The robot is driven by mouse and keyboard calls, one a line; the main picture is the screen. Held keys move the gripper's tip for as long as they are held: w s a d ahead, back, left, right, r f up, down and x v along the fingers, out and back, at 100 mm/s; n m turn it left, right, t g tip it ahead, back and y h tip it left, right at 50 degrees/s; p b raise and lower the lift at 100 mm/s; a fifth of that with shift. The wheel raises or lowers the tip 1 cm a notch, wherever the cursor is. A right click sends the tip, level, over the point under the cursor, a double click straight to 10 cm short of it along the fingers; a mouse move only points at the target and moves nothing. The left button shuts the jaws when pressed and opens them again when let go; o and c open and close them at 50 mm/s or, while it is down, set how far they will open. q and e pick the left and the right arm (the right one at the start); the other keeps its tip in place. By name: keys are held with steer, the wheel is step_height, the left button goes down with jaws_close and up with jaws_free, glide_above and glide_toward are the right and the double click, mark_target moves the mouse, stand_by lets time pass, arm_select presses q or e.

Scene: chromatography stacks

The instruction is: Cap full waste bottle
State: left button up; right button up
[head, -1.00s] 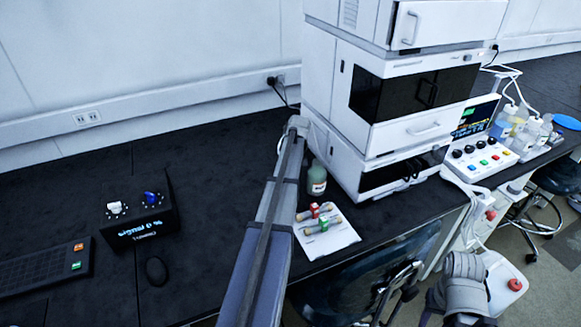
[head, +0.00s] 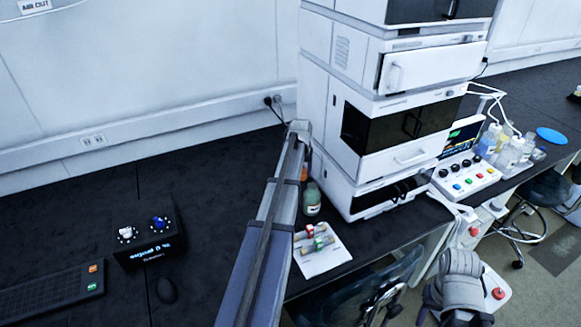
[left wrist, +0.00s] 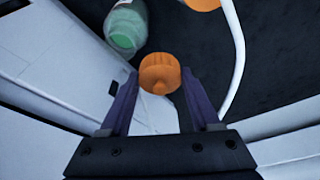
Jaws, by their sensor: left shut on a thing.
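My left gripper (left wrist: 159,84) is shut on an orange cap (left wrist: 159,70), which sits between its two purple fingertips in the left wrist view. In the head view my left arm reaches up to the chromatography stack's left side, and its gripper is hidden behind the arm. A bottle with green contents (head: 312,200) stands on the bench right of the arm; a green bottle (left wrist: 124,27) also shows ahead of the cap in the left wrist view, apart from it. Another orange item (left wrist: 202,4) is cut off at that view's top edge.
The tall white stack (head: 375,130) stands close right of the arm. A white sheet with vials (head: 322,262) lies at the bench front. A white tube (left wrist: 238,60) curves past the gripper.

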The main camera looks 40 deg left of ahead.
mark_target(314, 185)
arm_select(q)
steer(key=d+r+m+h+p, duration=0.1)
steer(key=d+r+m+p, duration=0.2)
steer(key=d+r+m, duration=0.2)
steer(key=shift+d+r+m+t+p, duration=0.15)
steer(key=shift+d+m+t+p, duration=0.05)
steer(key=shift+m+t+p, duration=0.25)
arm_select(e)
step_height(314, 185, up, 5)
steer(key=shift+r, duration=0.1)
steer(key=shift+f, duration=0.2)
arm_select(q)
step_height(314, 185, down, 6)
steer(key=b, duration=0.6)
steer(key=shift+f+b, duration=0.25)
steer(key=shift+b, duration=0.1)
arm_select(e)
step_height(314, 185, down, 6)
arm_select(q)
steer(key=shift+f, duration=0.15)
arm_select(e)
steer(key=shift+f, duration=0.25)
stand_by(0.5)
arm_select(q)
steer(key=o, duration=1.4)
